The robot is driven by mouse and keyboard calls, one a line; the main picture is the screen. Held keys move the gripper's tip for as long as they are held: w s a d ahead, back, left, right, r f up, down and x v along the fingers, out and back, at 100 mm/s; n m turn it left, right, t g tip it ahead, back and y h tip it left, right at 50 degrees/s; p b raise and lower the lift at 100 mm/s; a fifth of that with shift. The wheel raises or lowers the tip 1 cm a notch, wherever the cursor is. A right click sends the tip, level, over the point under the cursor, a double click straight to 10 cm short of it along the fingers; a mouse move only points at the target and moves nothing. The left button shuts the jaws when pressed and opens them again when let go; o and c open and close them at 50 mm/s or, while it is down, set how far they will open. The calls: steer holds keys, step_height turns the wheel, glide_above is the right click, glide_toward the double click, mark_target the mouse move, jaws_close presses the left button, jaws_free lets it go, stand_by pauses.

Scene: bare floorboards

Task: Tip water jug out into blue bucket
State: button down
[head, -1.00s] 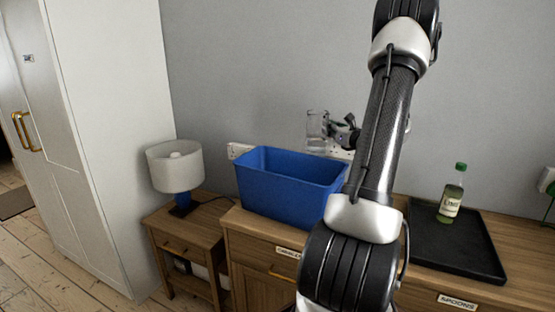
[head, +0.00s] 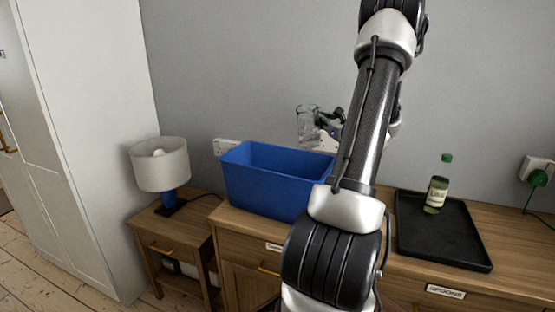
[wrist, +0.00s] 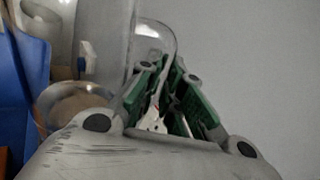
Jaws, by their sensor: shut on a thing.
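The water jug (head: 307,125) is clear and glass-like. In the head view it is in the air over the back right part of the blue bucket (head: 265,190), with its top leaning slightly left. My gripper (head: 332,122) is at its right side, partly hidden by my arm. In the wrist view the green-padded fingers of my gripper (wrist: 165,90) are shut on the jug's handle, and the jug (wrist: 108,45) fills the upper left. The bucket (wrist: 36,75) shows at the left edge. I cannot make out the water level or the inside bottom of the bucket.
The bucket stands at the left end of a wooden cabinet (head: 235,245). A black tray (head: 430,240) with a green-capped bottle (head: 437,190) is at the right. A lamp (head: 160,165) stands on a lower side table (head: 180,222). A wall (head: 250,60) is close behind.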

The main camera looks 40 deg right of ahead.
mark_target(301, 110)
steer(key=shift+a+r+n, duration=0.3)
steer(key=shift+r+n, duration=0.2)
steer(key=shift+r, duration=0.1)
steer(key=shift+a+r+n, duration=0.3)
steer(key=shift+r+n, duration=0.2)
steer(key=shift+r, duration=0.1)
steer(key=shift+a+f+n+t, duration=0.3)
steer(key=shift+a+f+n, duration=0.3)
steer(key=shift+n, duration=0.3)
steer(key=shift+s+a+r+n, duration=0.1)
steer(key=shift+a+r+n, duration=0.65)
steer(key=shift+r, duration=0.25)
steer(key=shift+a+n, duration=0.2)
steer(key=shift+n, duration=0.15)
steer(key=shift+a+f+n+t+y, duration=0.3)
steer(key=shift+n+y, duration=0.1)
steer(key=shift+n, duration=0.2)
steer(key=shift+a+n, duration=0.15)
steer(key=shift+n, duration=0.35)
steer(key=shift+a+r+n+t+y, duration=0.15)
steer(key=shift+a+n+y, duration=0.15)
steer(key=shift+n, duration=0.5)
steer(key=shift+a+r+n+t+y, duration=0.1)
steer(key=shift+a+n+t+y, duration=0.2)
steer(key=shift+n, duration=0.5)
steer(key=shift+a+n, duration=0.4)
steer(key=shift+n, duration=0.1)
steer(key=shift+a+r+n, duration=0.1)
steer(key=shift+a+n, duration=0.25)
steer(key=shift+n, duration=0.25)
